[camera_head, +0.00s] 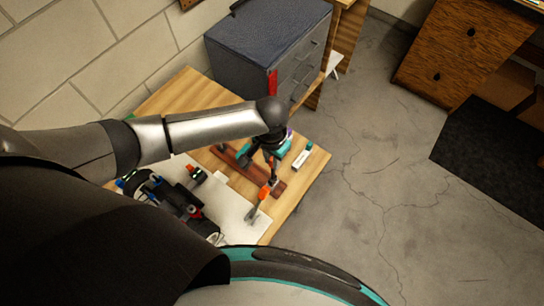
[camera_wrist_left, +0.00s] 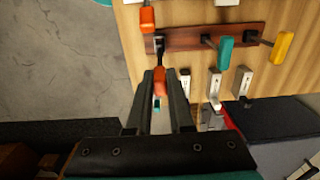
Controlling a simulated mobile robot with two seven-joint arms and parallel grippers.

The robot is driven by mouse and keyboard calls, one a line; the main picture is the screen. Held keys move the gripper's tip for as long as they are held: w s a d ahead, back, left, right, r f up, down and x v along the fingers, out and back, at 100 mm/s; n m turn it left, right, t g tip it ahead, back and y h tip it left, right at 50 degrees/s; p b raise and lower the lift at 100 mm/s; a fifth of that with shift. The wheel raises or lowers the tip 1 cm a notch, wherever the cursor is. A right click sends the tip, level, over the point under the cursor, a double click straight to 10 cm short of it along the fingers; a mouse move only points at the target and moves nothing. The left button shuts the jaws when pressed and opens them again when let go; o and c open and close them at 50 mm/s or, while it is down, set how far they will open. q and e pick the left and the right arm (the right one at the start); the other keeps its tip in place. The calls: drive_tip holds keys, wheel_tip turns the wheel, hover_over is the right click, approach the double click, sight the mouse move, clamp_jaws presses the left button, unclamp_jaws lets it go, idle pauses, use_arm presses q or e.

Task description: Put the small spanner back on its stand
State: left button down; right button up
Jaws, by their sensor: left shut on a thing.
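My left gripper (camera_head: 270,176) is over the front end of the dark red-brown wooden stand (camera_head: 230,158). In the left wrist view the gripper (camera_wrist_left: 161,76) is shut on a small tool with an orange handle (camera_wrist_left: 159,82), taken as the small spanner. Its grey metal end is at the end of the stand (camera_wrist_left: 185,38); I cannot tell whether it is seated or just above. A teal-handled tool (camera_wrist_left: 224,52) and a yellow-handled tool (camera_wrist_left: 283,46) are on the stand. My right gripper is not in view.
Another orange-handled tool (camera_head: 262,194) lies close beside the stand's end. An RC car (camera_head: 165,192) is on a white board (camera_head: 238,222). A small white-and-green item (camera_head: 302,156) lies on the wooden table (camera_head: 312,172). A grey drawer cabinet (camera_head: 250,50) stands behind.

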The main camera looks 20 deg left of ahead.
use_arm(q)
drive_tip(key=shift+p, duration=0.7)
idle(0.9)
drive_tip(key=shift+f+b, duration=1.2)
drive_tip(key=shift+f, duration=0.8)
idle(0.3)
drive_tip(key=c, duration=0.7)
unclamp_jaws()
drive_tip(key=shift+c, duration=0.2)
drive_tip(key=shift+r, duration=0.15)
wheel_tip(320, 180, up, 15)
drive_tip(key=p, duration=0.2)
drive_tip(key=shift+s, duration=0.25)
